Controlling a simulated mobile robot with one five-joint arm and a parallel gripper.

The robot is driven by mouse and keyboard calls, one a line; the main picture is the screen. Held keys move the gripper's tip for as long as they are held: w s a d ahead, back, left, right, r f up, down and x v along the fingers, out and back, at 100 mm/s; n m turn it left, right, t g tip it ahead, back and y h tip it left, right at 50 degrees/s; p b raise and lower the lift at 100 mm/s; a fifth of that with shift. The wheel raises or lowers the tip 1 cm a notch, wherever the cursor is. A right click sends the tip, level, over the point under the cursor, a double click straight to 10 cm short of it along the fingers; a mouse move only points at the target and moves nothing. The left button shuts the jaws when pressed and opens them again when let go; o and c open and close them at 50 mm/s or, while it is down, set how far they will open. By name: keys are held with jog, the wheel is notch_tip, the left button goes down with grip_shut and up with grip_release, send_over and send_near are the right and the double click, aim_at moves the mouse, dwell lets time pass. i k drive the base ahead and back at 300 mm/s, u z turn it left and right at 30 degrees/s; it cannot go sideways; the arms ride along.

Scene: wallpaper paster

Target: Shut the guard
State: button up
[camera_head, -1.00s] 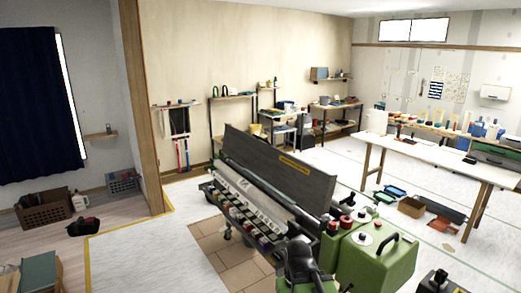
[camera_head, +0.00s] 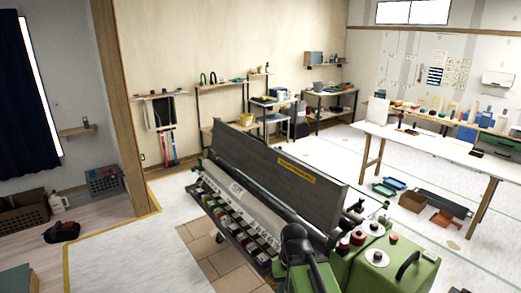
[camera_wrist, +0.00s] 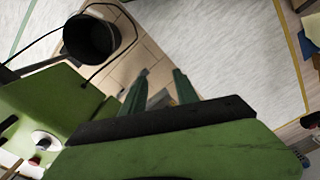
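The guard (camera_head: 275,175) is a long dark grey panel with a yellow label, in the middle of the head view. It stands raised along the pasting machine (camera_head: 237,200), leaving the white roller and the row of small items below it uncovered. My arm (camera_head: 300,250) shows at the bottom centre, by the machine's near end. My gripper (camera_wrist: 161,72) shows two green fingers in the wrist view, apart with an empty gap between them. It does not touch the guard in any view; the guard cannot be made out in the wrist view.
A green box (camera_head: 400,250) with white discs and a black handle stands at the machine's near end. A black bucket (camera_wrist: 90,38) shows in the wrist view. A white table (camera_head: 430,148) stands at the right.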

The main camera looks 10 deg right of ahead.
aim_at(320, 200)
jog(key=u, duration=0.65)
jog(key=i, duration=1.55)
jog(key=u, duration=1.4)
